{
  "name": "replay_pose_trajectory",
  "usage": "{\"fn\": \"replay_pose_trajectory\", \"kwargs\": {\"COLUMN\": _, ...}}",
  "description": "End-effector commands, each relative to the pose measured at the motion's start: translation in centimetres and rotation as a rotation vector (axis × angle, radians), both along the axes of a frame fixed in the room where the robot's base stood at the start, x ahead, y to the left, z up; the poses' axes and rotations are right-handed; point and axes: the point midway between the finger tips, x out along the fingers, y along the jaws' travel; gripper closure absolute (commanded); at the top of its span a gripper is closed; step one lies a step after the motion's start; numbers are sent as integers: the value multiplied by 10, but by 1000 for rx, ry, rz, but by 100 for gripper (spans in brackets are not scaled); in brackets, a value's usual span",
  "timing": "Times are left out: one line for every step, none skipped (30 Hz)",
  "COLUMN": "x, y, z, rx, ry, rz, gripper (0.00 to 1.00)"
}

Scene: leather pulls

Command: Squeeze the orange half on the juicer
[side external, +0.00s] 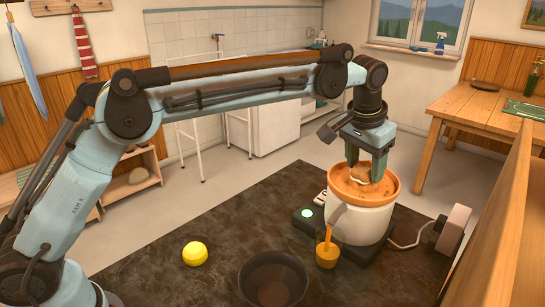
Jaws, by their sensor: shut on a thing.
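The juicer (362,220) stands on the dark worktop at right of centre, with a white body, a grey spout and an orange bowl on top. My gripper (367,176) points down into the orange bowl from above. Its fingers are shut on the orange half (369,173), which sits low in the bowl, partly hidden by the fingers and the rim. I cannot see clearly how it meets the juicer's cone. A small glass (327,256) stands under the spout and holds orange juice. An orange streak shows between spout and glass.
A black bowl (273,281) sits at the worktop's front, left of the glass. A yellow rounded fruit (195,253) lies further left. A grey block (452,228) with a cable is right of the juicer. A wooden panel (500,230) rises at the right. The worktop's left-middle is clear.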

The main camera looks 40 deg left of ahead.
Motion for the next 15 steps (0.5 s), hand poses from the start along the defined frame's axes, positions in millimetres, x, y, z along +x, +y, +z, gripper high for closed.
{"fn": "replay_pose_trajectory", "kwargs": {"x": 0, "y": 0, "z": 0, "rx": 0, "ry": 0, "rz": 0, "gripper": 79}}
{"fn": "replay_pose_trajectory", "kwargs": {"x": 0, "y": 0, "z": 0, "rx": 0, "ry": 0, "rz": 0, "gripper": 79}}
{"fn": "replay_pose_trajectory", "kwargs": {"x": 0, "y": 0, "z": 0, "rx": 0, "ry": 0, "rz": 0, "gripper": 79}}
{"fn": "replay_pose_trajectory", "kwargs": {"x": 0, "y": 0, "z": 0, "rx": 0, "ry": 0, "rz": 0, "gripper": 79}}
{"fn": "replay_pose_trajectory", "kwargs": {"x": 0, "y": 0, "z": 0, "rx": 0, "ry": 0, "rz": 0, "gripper": 79}}
{"fn": "replay_pose_trajectory", "kwargs": {"x": 0, "y": 0, "z": 0, "rx": 0, "ry": 0, "rz": 0, "gripper": 79}}
{"fn": "replay_pose_trajectory", "kwargs": {"x": 0, "y": 0, "z": 0, "rx": 0, "ry": 0, "rz": 0, "gripper": 79}}
{"fn": "replay_pose_trajectory", "kwargs": {"x": 0, "y": 0, "z": 0, "rx": 0, "ry": 0, "rz": 0, "gripper": 79}}
{"fn": "replay_pose_trajectory", "kwargs": {"x": 0, "y": 0, "z": 0, "rx": 0, "ry": 0, "rz": 0, "gripper": 79}}
{"fn": "replay_pose_trajectory", "kwargs": {"x": 0, "y": 0, "z": 0, "rx": 0, "ry": 0, "rz": 0, "gripper": 79}}
{"fn": "replay_pose_trajectory", "kwargs": {"x": 0, "y": 0, "z": 0, "rx": 0, "ry": 0, "rz": 0, "gripper": 79}}
{"fn": "replay_pose_trajectory", "kwargs": {"x": 0, "y": 0, "z": 0, "rx": 0, "ry": 0, "rz": 0, "gripper": 79}}
{"fn": "replay_pose_trajectory", "kwargs": {"x": 0, "y": 0, "z": 1, "rx": 0, "ry": 0, "rz": 0, "gripper": 79}}
{"fn": "replay_pose_trajectory", "kwargs": {"x": 0, "y": 0, "z": 2, "rx": 0, "ry": 0, "rz": 0, "gripper": 79}}
{"fn": "replay_pose_trajectory", "kwargs": {"x": 0, "y": 0, "z": 3, "rx": 0, "ry": 0, "rz": 0, "gripper": 79}}
